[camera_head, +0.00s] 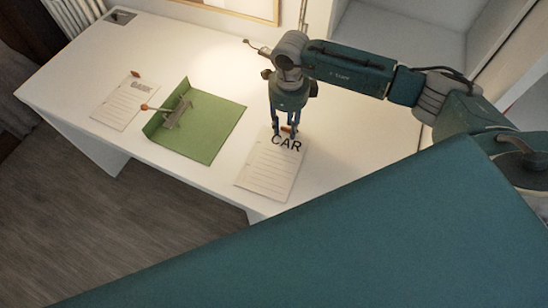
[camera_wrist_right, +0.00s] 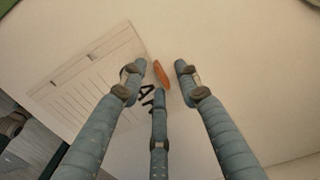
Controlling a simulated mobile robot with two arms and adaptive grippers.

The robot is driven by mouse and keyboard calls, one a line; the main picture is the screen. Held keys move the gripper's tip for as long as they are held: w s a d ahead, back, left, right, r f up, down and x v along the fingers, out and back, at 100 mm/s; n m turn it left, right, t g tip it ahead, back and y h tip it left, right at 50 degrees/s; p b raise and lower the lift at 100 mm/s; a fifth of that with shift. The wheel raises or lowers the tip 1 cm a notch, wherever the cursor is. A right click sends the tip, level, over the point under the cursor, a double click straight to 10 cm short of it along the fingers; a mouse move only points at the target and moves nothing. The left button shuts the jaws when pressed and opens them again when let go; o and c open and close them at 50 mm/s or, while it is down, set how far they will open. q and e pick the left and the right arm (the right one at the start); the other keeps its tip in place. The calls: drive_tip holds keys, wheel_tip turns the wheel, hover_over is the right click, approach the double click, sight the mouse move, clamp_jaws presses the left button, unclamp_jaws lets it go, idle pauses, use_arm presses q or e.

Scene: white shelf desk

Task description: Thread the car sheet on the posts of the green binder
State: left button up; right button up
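The car sheet (camera_head: 268,172), a white lined page headed CAR, lies on the desk near its front edge. A small orange-brown tab (camera_wrist_right: 161,74) stands at its top edge. My right gripper (camera_head: 288,131) points down over that top edge. In the right wrist view its fingers (camera_wrist_right: 160,78) are spread around the tab with gaps visible, and part of the sheet's heading is hidden by a finger. The green binder (camera_head: 213,128) lies open left of the sheet, with a metal mechanism (camera_head: 178,112) and a lever with an orange knob. My left gripper is not in view.
The white desk (camera_head: 190,55) holds another lined sheet (camera_head: 124,104), headed BANK or similar, with an orange-brown tab, left of the binder. A small dark picture (camera_head: 120,17) lies at the far left corner. The desk between binder and car sheet is clear.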

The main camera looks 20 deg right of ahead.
clamp_jaws()
drive_tip(key=shift+r, duration=0.1)
